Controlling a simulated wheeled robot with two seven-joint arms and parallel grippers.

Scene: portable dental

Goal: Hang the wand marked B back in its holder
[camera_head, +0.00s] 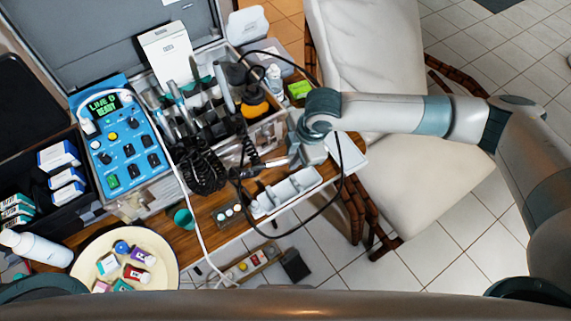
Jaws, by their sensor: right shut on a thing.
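My right gripper (280,162) comes in from the right and is shut on a thin dark wand (256,168) beside the open case, above the wooden table. Black cable loops around and below it. The letter on the wand is too small to read, and the gripper hides part of it. Several other handpieces (176,112) stand in the case, left of my gripper. A white rack (287,192) with recesses sits at the table's front edge, just below the gripper. I cannot tell which slot belongs to wand B. My left gripper is not in view.
A blue control box (122,150) has a lit green display. A white hose and coiled black cables (204,172) hang over the front of the case. A round cream tray (163,257) holds small containers. A pale chair (365,45) stands behind my right arm.

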